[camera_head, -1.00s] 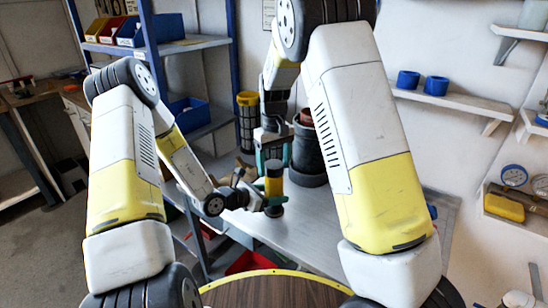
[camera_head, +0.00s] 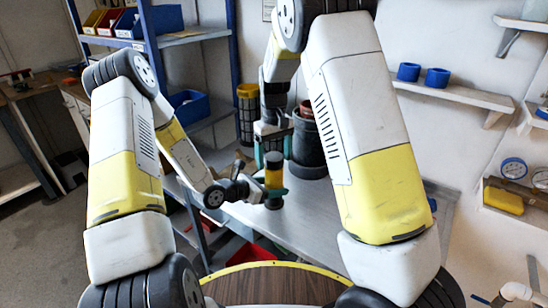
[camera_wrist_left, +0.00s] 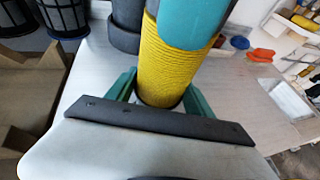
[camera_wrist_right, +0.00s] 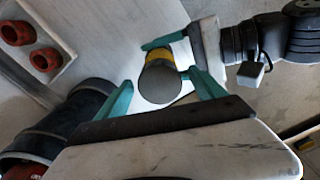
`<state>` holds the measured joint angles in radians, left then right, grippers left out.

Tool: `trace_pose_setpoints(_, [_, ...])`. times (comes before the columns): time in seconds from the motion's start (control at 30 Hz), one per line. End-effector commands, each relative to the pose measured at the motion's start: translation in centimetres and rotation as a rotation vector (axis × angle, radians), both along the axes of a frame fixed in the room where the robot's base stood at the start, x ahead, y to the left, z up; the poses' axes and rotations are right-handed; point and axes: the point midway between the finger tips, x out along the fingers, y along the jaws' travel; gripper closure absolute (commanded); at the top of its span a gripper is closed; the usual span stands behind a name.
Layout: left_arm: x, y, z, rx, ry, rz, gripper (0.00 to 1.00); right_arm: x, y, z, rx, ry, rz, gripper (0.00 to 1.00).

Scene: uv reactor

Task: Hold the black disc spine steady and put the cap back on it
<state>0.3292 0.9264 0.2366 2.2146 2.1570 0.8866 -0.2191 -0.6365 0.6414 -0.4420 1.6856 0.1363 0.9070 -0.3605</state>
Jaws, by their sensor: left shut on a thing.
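A yellow upright column with a dark base (camera_head: 273,178) stands on the workbench. The left wrist view shows its ribbed yellow body (camera_wrist_left: 168,62), and the right wrist view shows its round grey end (camera_wrist_right: 159,82). My left gripper (camera_wrist_left: 160,95) is shut on the column from the side. My right gripper (camera_wrist_right: 163,92) is open above it; its teal fingers are spread either side of the grey end, apart from it. A teal piece covers the column's upper part in the left wrist view. I cannot tell the cap apart from the column.
A large black canister (camera_head: 308,145) stands behind the column on the workbench (camera_head: 310,220). A yellow-topped dark cage cylinder (camera_head: 248,115) stands at the back left. The bench surface right of the column is clear.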

Motion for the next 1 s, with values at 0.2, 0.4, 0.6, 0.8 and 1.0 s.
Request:
trace_pose_setpoints(0.2, [0.0, 0.0, 0.0, 0.0, 0.0, 0.0, 1.0, 0.0, 0.0, 0.0, 0.0, 0.0, 0.0, 0.21])
trace_pose_setpoints(0.4, [0.0, 0.0, 0.0, 0.0, 0.0, 0.0, 1.0, 0.1, 0.0, 1.2, 0.001, -0.002, 0.001, 0.21])
trace_pose_setpoints(0.6, [0.0, 0.0, 0.0, 0.0, 0.0, 0.0, 1.0, 0.1, 0.0, 5.3, 0.003, -0.005, 0.001, 0.21])
trace_pose_setpoints(0.8, [0.0, 0.0, 0.0, 0.0, 0.0, 0.0, 1.0, 0.1, 0.0, 9.3, 0.002, -0.003, 0.0, 0.21])
trace_pose_setpoints(1.0, [0.0, 0.0, 0.0, 0.0, 0.0, 0.0, 1.0, 0.0, 0.0, 11.5, 0.001, -0.001, -0.001, 0.21])
